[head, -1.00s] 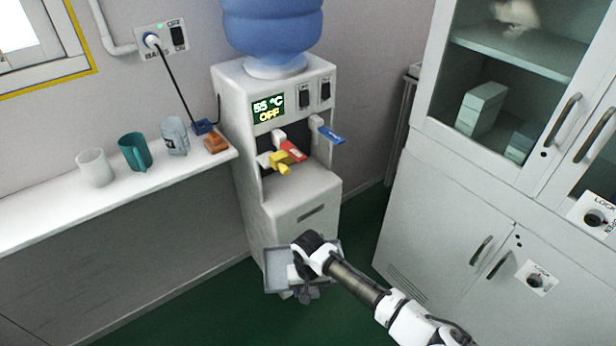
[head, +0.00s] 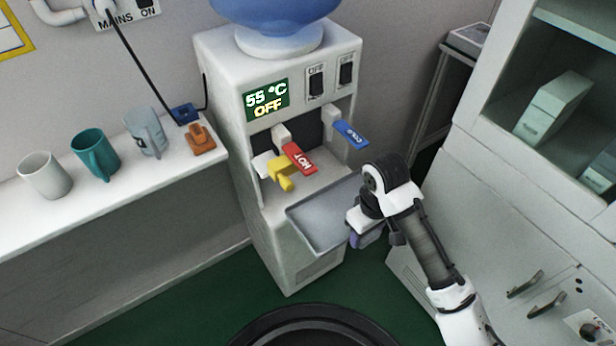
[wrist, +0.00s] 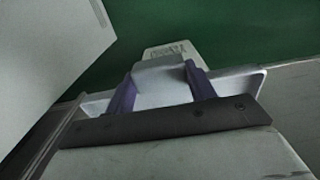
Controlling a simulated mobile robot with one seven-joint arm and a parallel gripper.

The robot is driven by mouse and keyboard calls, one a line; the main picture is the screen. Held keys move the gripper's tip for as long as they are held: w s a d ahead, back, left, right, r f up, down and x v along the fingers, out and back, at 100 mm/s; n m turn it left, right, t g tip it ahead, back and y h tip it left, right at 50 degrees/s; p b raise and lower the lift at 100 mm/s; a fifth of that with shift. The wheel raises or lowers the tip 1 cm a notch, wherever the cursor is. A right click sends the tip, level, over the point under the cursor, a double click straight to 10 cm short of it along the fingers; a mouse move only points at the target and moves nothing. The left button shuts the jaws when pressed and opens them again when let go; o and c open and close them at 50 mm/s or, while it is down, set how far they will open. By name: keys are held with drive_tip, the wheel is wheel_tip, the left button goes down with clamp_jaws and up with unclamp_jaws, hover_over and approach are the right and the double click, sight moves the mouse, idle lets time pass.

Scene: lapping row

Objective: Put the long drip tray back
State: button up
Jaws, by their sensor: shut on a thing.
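The long drip tray (head: 322,222) is a shallow grey tray in the head view, held tilted in front of the white water dispenser (head: 228,130), just below its tap recess. My gripper (head: 362,236) is at the tray's right end, shut on it. In the wrist view, the purple-grey fingers (wrist: 160,92) close on a pale part of the tray (wrist: 243,82). The head view does not show whether the tray touches the dispenser.
The dispenser has a red HOT tap (head: 300,158), a blue COLD tap (head: 351,134) and a yellow piece (head: 282,172) below the red tap. A shelf (head: 110,205) with cups stands left. A grey cabinet (head: 480,215) stands close on the right.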

sight(318, 192)
drive_tip(key=w+a+f+p, duration=0.1)
drive_tip(key=w+a, duration=0.2)
drive_tip(key=w, duration=0.2)
drive_tip(key=w+a+p, duration=0.1)
drive_tip(key=w+a, duration=0.3)
drive_tip(key=w, duration=0.1)
drive_tip(key=w+a+f+p, duration=0.1)
drive_tip(key=w+a+p, duration=0.1)
drive_tip(key=w+a, duration=0.2)
drive_tip(key=shift+w+a+f, duration=0.1)
drive_tip(key=shift+w+f, duration=0.2)
drive_tip(key=shift+w, duration=0.4)
wheel_tip(318, 192, down, 4)
drive_tip(key=shift+r+p, duration=0.2)
drive_tip(key=shift+p, duration=0.45)
drive_tip(key=shift+w+a+f, duration=0.15)
drive_tip(key=shift+f, duration=0.25)
drive_tip(key=shift+f, duration=0.1)
drive_tip(key=o, duration=1.1)
wheel_tip(318, 192, up, 8)
drive_tip(key=p, duration=0.7)
